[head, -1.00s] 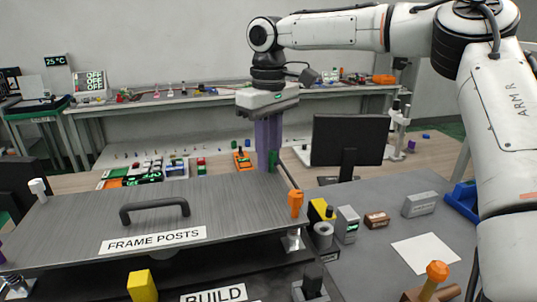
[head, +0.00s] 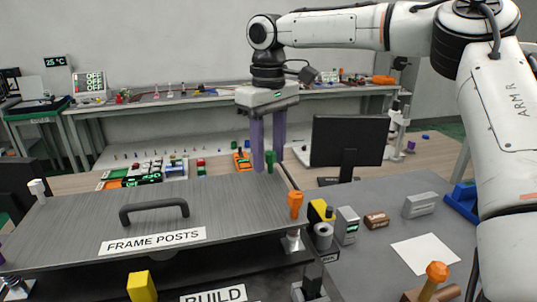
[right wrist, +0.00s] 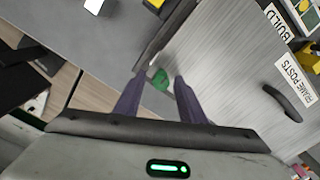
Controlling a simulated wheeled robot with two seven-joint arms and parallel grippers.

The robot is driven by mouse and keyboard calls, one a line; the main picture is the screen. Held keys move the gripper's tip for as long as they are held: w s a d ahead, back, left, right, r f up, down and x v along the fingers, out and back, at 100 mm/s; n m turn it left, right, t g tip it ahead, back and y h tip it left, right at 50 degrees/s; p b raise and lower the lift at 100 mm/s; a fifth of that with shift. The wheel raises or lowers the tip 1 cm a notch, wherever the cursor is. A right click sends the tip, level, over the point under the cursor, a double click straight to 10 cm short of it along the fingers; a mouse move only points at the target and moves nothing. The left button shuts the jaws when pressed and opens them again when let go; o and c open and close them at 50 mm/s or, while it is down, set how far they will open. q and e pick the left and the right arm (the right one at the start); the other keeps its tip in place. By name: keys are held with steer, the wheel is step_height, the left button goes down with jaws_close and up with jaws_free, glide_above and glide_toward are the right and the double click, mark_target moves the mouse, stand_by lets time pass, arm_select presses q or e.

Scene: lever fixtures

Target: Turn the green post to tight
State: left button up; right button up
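The green post (head: 270,160) stands at the far right corner of the grey panel labelled FRAME POSTS (head: 70,215). My right gripper (head: 268,168) points down over that corner, with its two purple fingers spread apart. In the head view the green post shows between the fingers, low down near the tips. In the right wrist view the green post (right wrist: 160,80) appears just beyond the open fingertips, in the gap between them. I cannot tell whether either finger touches it. The post's base is partly hidden. My left gripper is not in view.
An orange post (head: 295,204) stands at the panel's near right corner and a white one (head: 38,188) at the left. A black handle (head: 154,208) rises from the panel. A monitor (head: 349,140) stands right of my gripper. Small boxes sit on the grey table.

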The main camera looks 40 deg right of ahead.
step_height(320, 180, up, 10)
stand_by(0.4)
stand_by(0.4)
